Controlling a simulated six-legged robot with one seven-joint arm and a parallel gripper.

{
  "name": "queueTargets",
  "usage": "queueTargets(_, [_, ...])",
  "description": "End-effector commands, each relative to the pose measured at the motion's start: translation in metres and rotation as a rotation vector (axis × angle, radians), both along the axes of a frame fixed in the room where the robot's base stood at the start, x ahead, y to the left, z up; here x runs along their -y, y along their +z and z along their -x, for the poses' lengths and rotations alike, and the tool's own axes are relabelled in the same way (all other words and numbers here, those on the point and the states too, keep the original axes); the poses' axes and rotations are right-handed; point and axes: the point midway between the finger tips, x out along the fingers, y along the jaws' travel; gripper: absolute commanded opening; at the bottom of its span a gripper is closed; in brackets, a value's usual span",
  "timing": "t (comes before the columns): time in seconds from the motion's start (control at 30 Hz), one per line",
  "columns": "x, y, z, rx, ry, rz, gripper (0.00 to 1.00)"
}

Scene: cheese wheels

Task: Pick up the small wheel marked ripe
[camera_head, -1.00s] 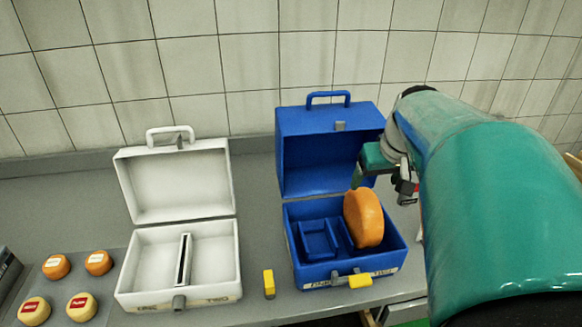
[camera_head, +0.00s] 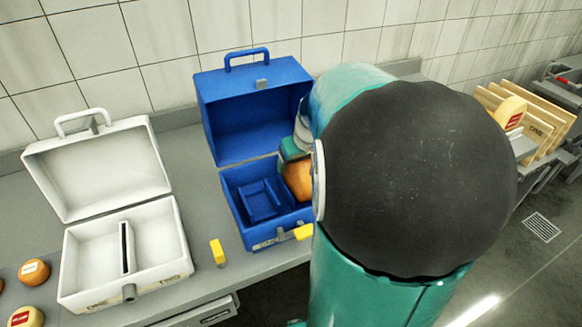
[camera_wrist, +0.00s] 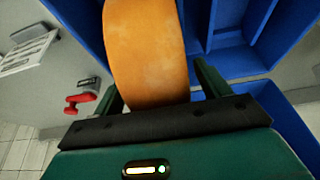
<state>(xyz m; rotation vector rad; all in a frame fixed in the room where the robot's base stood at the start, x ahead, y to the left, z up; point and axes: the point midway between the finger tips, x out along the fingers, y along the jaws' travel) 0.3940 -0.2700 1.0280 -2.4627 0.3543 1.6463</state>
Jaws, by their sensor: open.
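An orange cheese wheel (camera_head: 297,180) stands on edge in the right part of the open blue case, partly hidden by my arm; no label shows on it. It fills the middle of the wrist view (camera_wrist: 148,50). My gripper (camera_wrist: 158,92) is open, with one finger on each side of this wheel; I cannot tell whether they touch it. Smaller wheels lie at the left: an orange one (camera_head: 34,272) and a yellow one (camera_head: 26,318), with labels too small to read. Another orange one is cut off by the picture edge.
The blue case (camera_head: 239,207) has its lid up behind. An open white case (camera_head: 168,207) with a divider stands left of it. A yellow block (camera_head: 217,252) lies between them. A labelled wheel (camera_head: 511,112) sits by wooden boards (camera_head: 548,118) at the far right.

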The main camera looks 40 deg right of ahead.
Motion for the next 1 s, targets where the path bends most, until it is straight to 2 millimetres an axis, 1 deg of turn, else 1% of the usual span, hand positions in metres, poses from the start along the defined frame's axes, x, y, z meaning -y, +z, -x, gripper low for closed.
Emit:
queueTargets(0.13, [0.000, 0.000, 0.000, 0.001, -0.001, 0.000, 0.75])
queueTargets(0.17, [0.000, 0.001, 0.000, 0.001, -0.001, 0.000, 0.72])
queueTargets(0.2, [0.000, 0.001, 0.000, 0.001, 0.000, 0.000, 0.64])
queueTargets(0.27, [0.000, 0.001, 0.000, 0.000, 0.000, 0.000, 0.52])
queueTargets(0.4, [0.000, 0.001, 0.000, 0.000, 0.000, 0.000, 0.24])
queueTargets(0.47, [0.000, 0.001, 0.000, 0.000, 0.000, 0.000, 0.13])
queueTargets(0.5, [0.001, 0.003, -0.001, 0.004, -0.001, 0.003, 0.09])
queueTargets(0.77, [0.001, 0.004, -0.001, 0.004, 0.000, 0.004, 0.09])
queueTargets(0.87, [0.001, 0.010, -0.001, 0.005, 0.001, 0.004, 0.09])
queueTargets(1.0, [0.001, 0.026, -0.001, 0.008, 0.000, 0.006, 0.09])
